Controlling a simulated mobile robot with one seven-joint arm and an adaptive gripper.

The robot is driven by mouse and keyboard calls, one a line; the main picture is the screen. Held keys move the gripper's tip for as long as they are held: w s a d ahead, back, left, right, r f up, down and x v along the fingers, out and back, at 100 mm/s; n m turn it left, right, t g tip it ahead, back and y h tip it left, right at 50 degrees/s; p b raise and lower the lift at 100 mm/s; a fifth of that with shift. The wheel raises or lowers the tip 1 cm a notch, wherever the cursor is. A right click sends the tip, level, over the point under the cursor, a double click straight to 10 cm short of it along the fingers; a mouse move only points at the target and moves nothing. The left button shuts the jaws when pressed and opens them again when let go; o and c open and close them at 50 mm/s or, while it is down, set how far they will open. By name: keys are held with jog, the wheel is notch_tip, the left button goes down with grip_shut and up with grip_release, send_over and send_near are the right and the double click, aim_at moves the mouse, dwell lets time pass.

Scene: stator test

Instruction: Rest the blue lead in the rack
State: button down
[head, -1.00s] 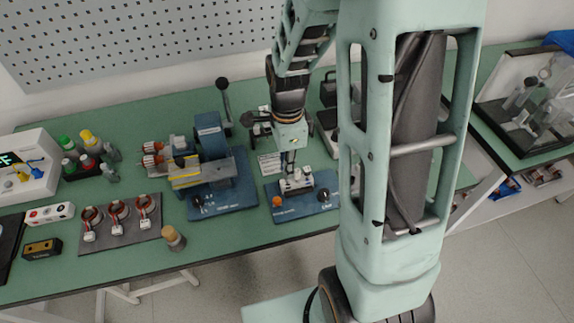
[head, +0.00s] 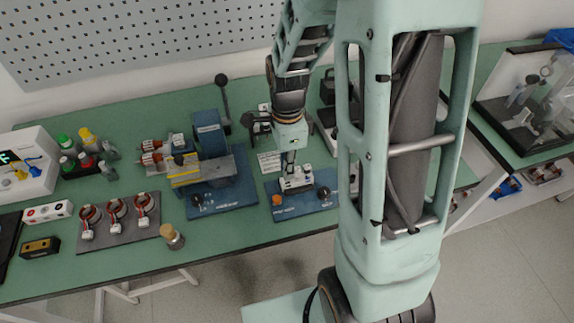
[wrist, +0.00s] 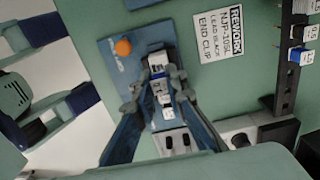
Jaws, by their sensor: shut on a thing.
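My gripper (wrist: 157,88) is shut on a small white-and-blue piece (wrist: 160,86) over a blue fixture base (wrist: 115,58) with an orange knob (wrist: 123,47). I cannot tell whether this piece is the blue lead, or whether it still touches the fixture. In the head view my gripper (head: 288,164) points down at the same fixture (head: 300,206), and its fingertips are small there. A dark slotted bar (wrist: 286,75) at the right of the wrist view holds blue-and-white labelled pieces (wrist: 298,55). It may be the rack.
A printed label card (wrist: 208,37) lies between fixture and bar. In the head view, a blue-based machine (head: 225,190) stands left of the fixture. Coils on a grey mat (head: 118,222), bottles (head: 87,137) and a white meter (head: 28,160) are further left. My arm hides part of the bench.

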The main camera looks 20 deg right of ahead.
jog(key=shift+f+b, duration=0.3)
jog(key=shift+f, duration=0.15)
jog(key=shift+f, duration=0.1)
jog(key=shift+f+b, duration=0.45)
jog(key=shift+f, duration=0.05)
jog(key=c, duration=1.9)
grip_release()
notch_tip(320, 180, up, 12)
jog(key=shift+r, duration=0.1)
